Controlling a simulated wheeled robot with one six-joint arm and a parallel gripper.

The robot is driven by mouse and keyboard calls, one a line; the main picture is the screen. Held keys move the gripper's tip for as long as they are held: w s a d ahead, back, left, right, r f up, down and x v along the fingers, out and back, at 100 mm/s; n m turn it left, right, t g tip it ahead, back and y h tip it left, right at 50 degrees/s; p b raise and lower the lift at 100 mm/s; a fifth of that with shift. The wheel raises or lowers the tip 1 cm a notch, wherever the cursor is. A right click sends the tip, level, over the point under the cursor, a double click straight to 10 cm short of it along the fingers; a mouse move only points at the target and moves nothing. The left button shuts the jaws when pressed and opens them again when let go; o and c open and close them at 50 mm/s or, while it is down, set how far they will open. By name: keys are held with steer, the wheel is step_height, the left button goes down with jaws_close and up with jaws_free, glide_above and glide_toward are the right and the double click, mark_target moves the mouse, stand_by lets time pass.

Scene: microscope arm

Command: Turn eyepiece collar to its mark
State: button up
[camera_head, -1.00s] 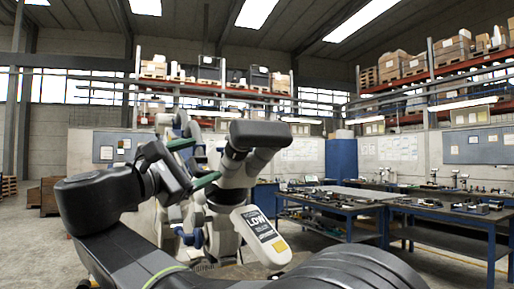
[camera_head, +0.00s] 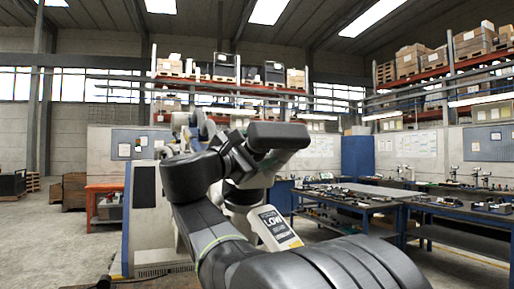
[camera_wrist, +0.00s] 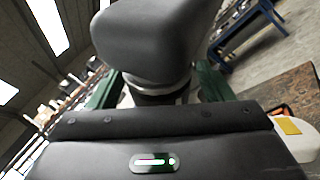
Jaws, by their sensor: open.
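The microscope's dark grey eyepiece head (camera_head: 278,135) sits atop its pale body in the head view. In the wrist view the eyepiece head (camera_wrist: 155,40) fills the top middle. Below it, the dark collar (camera_wrist: 158,97) with a pale ring above it sits between my fingers, its lower part hidden by my gripper's body. My gripper (camera_wrist: 160,90) is open, one green finger on either side of the collar. I cannot tell whether they touch it. In the head view my own arm hides the fingers and collar. No mark on the collar can be made out.
A blue workbench (camera_head: 345,205) with small parts stands to the right. An orange table (camera_head: 103,200) stands at the left. Open concrete floor lies at far left.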

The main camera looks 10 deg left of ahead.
steer(key=c, duration=0.9)
steer(key=shift+c, duration=0.2)
